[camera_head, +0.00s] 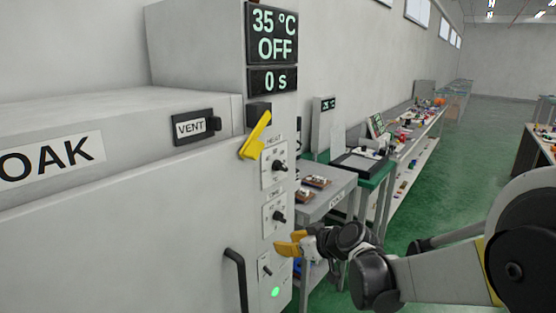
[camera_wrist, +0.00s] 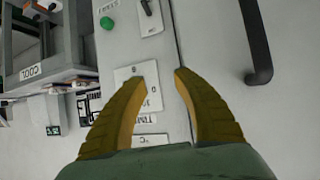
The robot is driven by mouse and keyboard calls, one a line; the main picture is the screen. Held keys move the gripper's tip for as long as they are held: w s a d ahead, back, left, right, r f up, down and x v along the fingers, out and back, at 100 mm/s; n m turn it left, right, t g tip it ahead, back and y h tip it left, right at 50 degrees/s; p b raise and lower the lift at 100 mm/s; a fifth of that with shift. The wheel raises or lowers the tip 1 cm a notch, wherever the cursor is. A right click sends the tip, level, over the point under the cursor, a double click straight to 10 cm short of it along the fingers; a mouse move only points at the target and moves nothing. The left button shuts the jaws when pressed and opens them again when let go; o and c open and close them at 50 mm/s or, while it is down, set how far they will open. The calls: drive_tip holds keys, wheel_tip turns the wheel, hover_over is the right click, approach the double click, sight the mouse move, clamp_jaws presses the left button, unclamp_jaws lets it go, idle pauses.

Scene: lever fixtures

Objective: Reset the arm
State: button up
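My gripper (camera_head: 281,245) is at the front panel of a large grey machine (camera_head: 150,215), low and beside the time knob (camera_head: 279,216). In the wrist view my gripper (camera_wrist: 161,78) has its two yellow fingers apart with nothing held between them. The panel's labels show behind the fingers. A yellow lever (camera_head: 257,135) sits higher on the panel, tilted down to the left from a black block. My gripper is well below it. A heat knob (camera_head: 279,165) is between them. The task's "arm" is not labelled in these views.
A display (camera_head: 272,32) reads 35 °C, OFF and 0 s. A black handle (camera_head: 236,280), a VENT latch (camera_head: 195,127) and a green light (camera_head: 275,292) are on the machine. A grey table (camera_head: 325,200) with small parts stands to the right. Green floor is open farther right.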

drive_tip(key=s+d+m+h, duration=0.2)
drive_tip(key=s+d, duration=0.3)
drive_tip(key=s, duration=0.5)
drive_tip(key=s+d+r+m+g+h, duration=0.1)
drive_tip(key=s+d+m+h, duration=0.2)
drive_tip(key=s+d, duration=0.3)
drive_tip(key=s+d+m+g+h, duration=0.1)
drive_tip(key=s+d, duration=0.4)
drive_tip(key=s, duration=0.9)
drive_tip(key=shift+d+r+m+h, duration=0.15)
drive_tip(key=shift+r+m+h, duration=0.15)
drive_tip(key=shift+m+h, duration=0.55)
drive_tip(key=shift+s, duration=0.1)
